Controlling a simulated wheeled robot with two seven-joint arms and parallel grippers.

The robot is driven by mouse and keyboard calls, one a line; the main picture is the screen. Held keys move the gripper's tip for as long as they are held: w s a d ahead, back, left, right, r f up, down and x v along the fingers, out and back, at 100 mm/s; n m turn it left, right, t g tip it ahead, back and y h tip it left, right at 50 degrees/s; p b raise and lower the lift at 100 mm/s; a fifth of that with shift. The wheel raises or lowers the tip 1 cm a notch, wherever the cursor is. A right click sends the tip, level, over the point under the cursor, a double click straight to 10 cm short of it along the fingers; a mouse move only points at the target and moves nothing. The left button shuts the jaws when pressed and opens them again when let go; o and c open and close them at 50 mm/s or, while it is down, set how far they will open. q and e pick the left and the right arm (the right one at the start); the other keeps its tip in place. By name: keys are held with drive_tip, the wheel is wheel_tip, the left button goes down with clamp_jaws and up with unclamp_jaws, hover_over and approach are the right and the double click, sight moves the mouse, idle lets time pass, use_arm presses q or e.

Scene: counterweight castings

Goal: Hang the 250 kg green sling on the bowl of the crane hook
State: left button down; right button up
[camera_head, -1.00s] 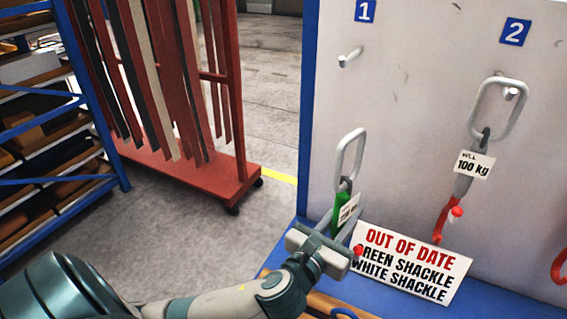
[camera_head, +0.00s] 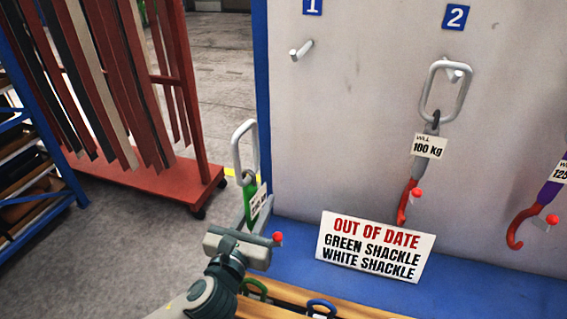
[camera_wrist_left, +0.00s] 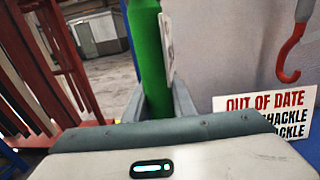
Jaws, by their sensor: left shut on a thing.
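The green sling (camera_head: 249,197) has a grey oblong ring (camera_head: 244,152) at its top and a white tag (camera_head: 258,202) whose writing is too small to read. My left gripper (camera_head: 243,222) is shut on the sling's green body and holds it upright with the ring above. In the left wrist view the green body (camera_wrist_left: 148,50) stands between the fingers (camera_wrist_left: 160,95). The crane hook is not in view. My right gripper is not in view.
Peg 1 (camera_head: 301,50) on the grey board is empty. A 100 kg sling (camera_head: 418,168) hangs on peg 2. An "OUT OF DATE" sign (camera_head: 375,246) leans on the blue ledge (camera_head: 470,285). A red rack (camera_head: 165,180) stands at left. Green (camera_head: 254,288) and blue shackles (camera_head: 321,307) lie below.

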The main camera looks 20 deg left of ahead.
use_arm(q)
drive_tip(key=shift+r, duration=0.2)
drive_tip(key=shift+w+d+r+h, duration=0.2)
drive_tip(key=shift+r+h, duration=0.1)
drive_tip(key=shift+r, duration=0.15)
drive_tip(key=shift+d+r+m+g+h+p, duration=0.6)
drive_tip(key=shift+d+r+m+g+h, duration=3.35)
drive_tip(key=shift+r+h, duration=3.1)
drive_tip(key=s+r+m+g+h, duration=0.2)
drive_tip(key=s+m+g+h, duration=0.1)
drive_tip(key=s+m+g, duration=0.3)
drive_tip(key=shift+r+m+g+p, duration=0.15)
drive_tip(key=shift+m+g+p, duration=0.3)
drive_tip(key=shift+m+g, duration=0.7)
drive_tip(key=shift+s+a+r, duration=0.1)
drive_tip(key=shift+r, duration=0.1)
